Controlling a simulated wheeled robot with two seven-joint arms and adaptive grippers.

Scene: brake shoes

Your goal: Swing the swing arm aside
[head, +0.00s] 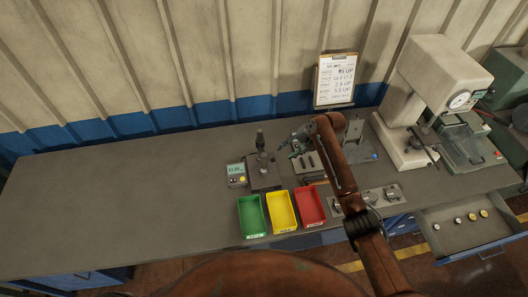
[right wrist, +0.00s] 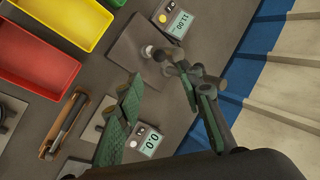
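A small gauge stand has a grey base plate (head: 264,178) and a dark upright post (head: 260,142) in the head view. Its plate (right wrist: 128,42) also shows in the right wrist view, with a round light knob on it. I cannot clearly tell the swing arm from the stand's other dark parts. My right gripper (head: 293,149) is just right of the post, with green pads. In the right wrist view the right gripper (right wrist: 157,82) has its fingers apart, with no object visible between them. Whether it touches the stand is unclear. My left gripper is out of view.
Green (head: 252,216), yellow (head: 281,211) and red (head: 309,206) bins stand in front of the stand. A digital readout (head: 236,174) is left of it. A press (head: 435,90) stands at right, above an open drawer (head: 465,232). The table's left side is clear.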

